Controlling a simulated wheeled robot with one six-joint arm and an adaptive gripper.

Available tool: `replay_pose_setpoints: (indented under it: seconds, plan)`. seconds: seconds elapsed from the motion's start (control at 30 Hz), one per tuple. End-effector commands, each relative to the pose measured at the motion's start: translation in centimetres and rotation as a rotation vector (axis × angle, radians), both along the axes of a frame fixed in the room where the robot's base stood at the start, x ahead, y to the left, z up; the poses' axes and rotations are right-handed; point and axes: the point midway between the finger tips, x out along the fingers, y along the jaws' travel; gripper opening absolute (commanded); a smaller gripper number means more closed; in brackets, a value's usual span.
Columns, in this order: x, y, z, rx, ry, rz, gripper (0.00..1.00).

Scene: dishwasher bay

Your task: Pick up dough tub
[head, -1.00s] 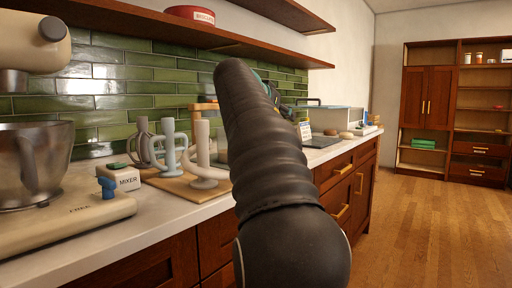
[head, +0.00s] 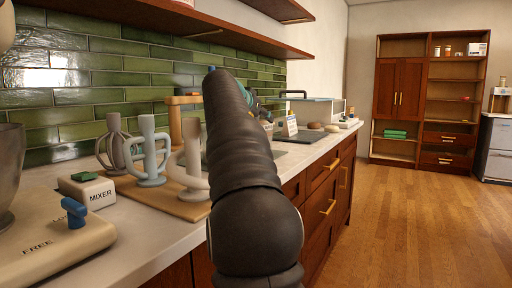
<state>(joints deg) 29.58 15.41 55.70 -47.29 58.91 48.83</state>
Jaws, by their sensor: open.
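I cannot pick out a dough tub for certain in the head view. A pale box with a bluish top (head: 322,108) stands far along the counter, but I cannot tell what it is. My black arm rises through the middle and hides part of the counter. Only a small part of my gripper (head: 254,104), dark with teal pieces, shows beyond the arm, over the counter. Its fingertips are not clear, and I see nothing held in it.
A mixer base (head: 50,245) and a box marked MIXER (head: 88,190) stand at the near left. Pale looped attachments (head: 153,152) stand on a wooden board (head: 180,204). A wooden shelf (head: 150,28) overhangs the counter (head: 160,235). The wooden floor (head: 400,220) on the right is clear.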

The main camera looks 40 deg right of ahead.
Motion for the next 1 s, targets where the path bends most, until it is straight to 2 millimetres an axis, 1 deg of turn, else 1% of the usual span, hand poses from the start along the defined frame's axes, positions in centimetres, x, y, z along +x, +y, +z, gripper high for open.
replay_pose_setpoints:
  seconds: [0.27, 0.5, 0.57, 0.8, 0.83, 0.87, 0.9, 0.97, 1.0]
  plan:
    - [0.4, -1.2, -0.7, 0.0, 0.002, 0.001, 0.4]
    - [1.1, -4.1, -2.1, 0.001, 0.002, 0.001, 0.4]
    - [1.3, -4.6, -2.3, 0.002, 0.001, 0.001, 0.4]
    - [1.5, -4.8, -2.5, 0.0, 0.0, 0.004, 0.4]
    - [1.5, -4.8, -2.5, 0.0, 0.0, 0.004, 0.38]
    - [1.4, -4.8, -2.5, 0.0, 0.0, 0.004, 0.3]
    - [1.4, -4.8, -2.5, 0.0, 0.0, 0.004, 0.2]
    - [1.4, -4.8, -2.5, 0.0, 0.001, 0.004, 0.05]
    - [1.4, -4.8, -2.5, 0.0, 0.001, 0.004, 0.0]
